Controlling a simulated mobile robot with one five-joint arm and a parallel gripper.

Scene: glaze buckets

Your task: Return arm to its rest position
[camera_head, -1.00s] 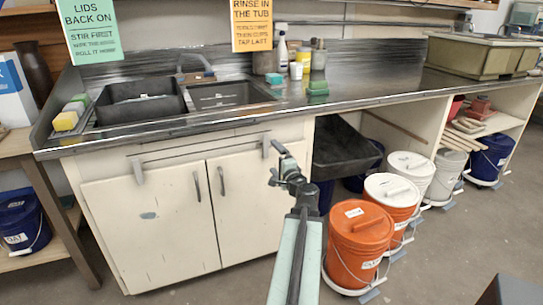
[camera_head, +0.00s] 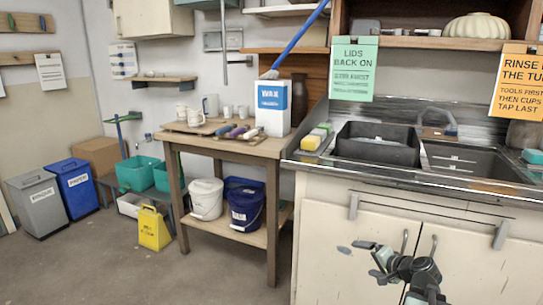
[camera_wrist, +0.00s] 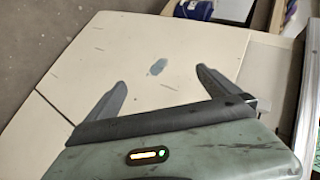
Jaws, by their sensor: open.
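My gripper (camera_head: 372,262) is in front of the white sink cabinet (camera_head: 330,235) at the lower right of the head view. In the wrist view my gripper (camera_wrist: 160,82) shows two dark fingers spread apart with nothing between them. The pale cabinet door (camera_wrist: 130,50), with a grey-blue worn patch, lies beyond the fingers. My arm is bent low in the head view, and most of it is below the frame.
A wooden table (camera_head: 225,142) with a WAX container (camera_head: 273,108) stands left of the sink. Buckets sit on its lower shelf. The floor (camera_head: 120,270) in front is clear.

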